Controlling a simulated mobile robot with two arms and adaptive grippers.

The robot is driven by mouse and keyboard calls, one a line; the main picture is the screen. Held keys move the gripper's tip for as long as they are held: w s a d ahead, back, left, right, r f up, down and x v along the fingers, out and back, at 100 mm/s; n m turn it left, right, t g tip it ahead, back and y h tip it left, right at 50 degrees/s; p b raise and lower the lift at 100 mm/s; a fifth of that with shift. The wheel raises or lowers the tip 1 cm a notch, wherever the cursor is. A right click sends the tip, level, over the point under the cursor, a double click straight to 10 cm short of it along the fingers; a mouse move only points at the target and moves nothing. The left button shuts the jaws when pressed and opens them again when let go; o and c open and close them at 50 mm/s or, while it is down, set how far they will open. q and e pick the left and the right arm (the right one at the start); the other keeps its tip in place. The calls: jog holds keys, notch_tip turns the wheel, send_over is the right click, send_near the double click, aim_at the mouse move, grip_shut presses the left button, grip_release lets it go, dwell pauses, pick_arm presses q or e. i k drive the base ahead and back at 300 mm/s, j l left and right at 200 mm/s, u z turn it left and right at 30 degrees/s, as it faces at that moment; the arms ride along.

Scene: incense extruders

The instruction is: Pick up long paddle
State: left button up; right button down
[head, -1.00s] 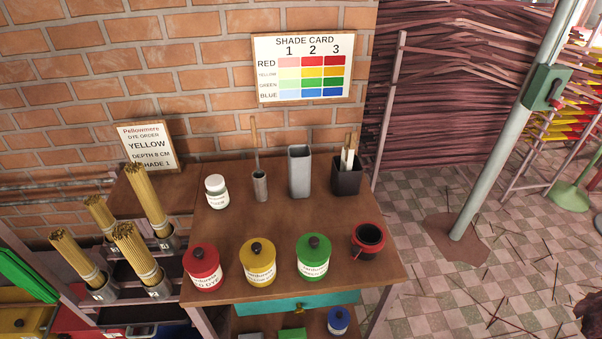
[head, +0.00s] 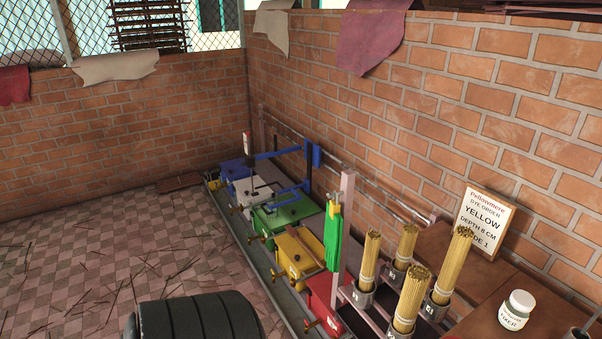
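I see no long paddle in the head view now. The grey cup (head: 577,334) at the bottom right edge shows only its top part, and whatever may stand in it is not clear. The rest of the shade-card table is out of the picture. Neither of my grippers is in view.
A row of coloured vats, including a green one (head: 283,213) and a yellow one (head: 299,253), runs along the brick wall. Bundles of yellow sticks (head: 411,298) stand in holders. A dye order sign (head: 483,223) and white jar (head: 516,309) are at right. The tiled floor at left has scattered sticks.

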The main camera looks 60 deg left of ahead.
aim_at(292, 232)
jog(key=u, duration=2)
jog(key=i+z, duration=0.1)
jog(key=z, duration=0.3)
jog(key=j+z, duration=0.1)
jog(key=z, duration=0.3)
jog(key=i+j+z, duration=0.1)
jog(key=z, duration=0.25)
jog(key=j+z, duration=0.15)
jog(key=z, duration=0.25)
jog(key=i+j+z, duration=0.15)
jog(key=j+z, duration=0.25)
jog(key=j, duration=0.6)
jog(key=j+z, duration=0.4)
jog(key=j, duration=0.6)
jog(key=j+z, duration=0.4)
jog(key=j, duration=0.65)
jog(key=k, duration=0.05)
